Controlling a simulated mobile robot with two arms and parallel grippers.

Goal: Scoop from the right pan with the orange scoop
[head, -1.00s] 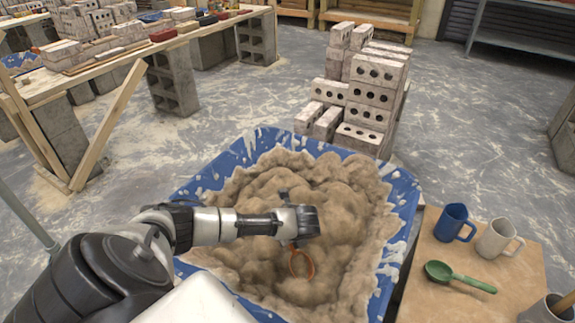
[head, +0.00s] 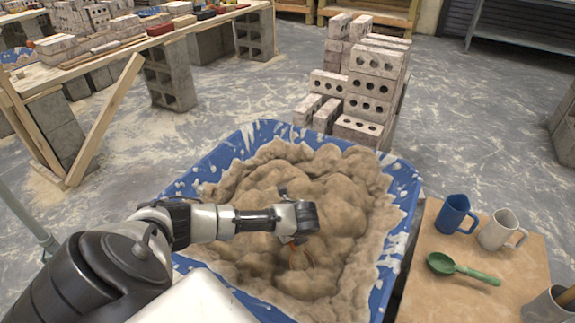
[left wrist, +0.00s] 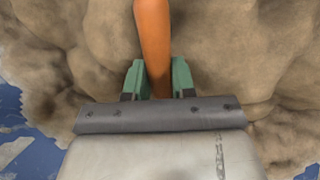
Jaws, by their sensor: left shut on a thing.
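A blue tub (head: 406,188) holds a lumpy heap of tan mortar (head: 325,185); it is the only pan I can make out nearby. My left gripper (head: 290,240) is over the heap, shut on the handle of the orange scoop (head: 300,257). In the left wrist view the orange handle (left wrist: 153,40) runs up between the green fingertips (left wrist: 158,80). The scoop's bowl end is low at the mortar and only partly visible; I cannot tell how deep it sits. My right gripper is not in view.
A board (head: 450,292) at the right bears a blue mug (head: 454,214), a white mug (head: 496,231), a green scoop (head: 462,268) and a grey cup (head: 545,308). Stacked bricks (head: 370,85) stand behind the tub. A brick-laden workbench (head: 110,65) is at the back left.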

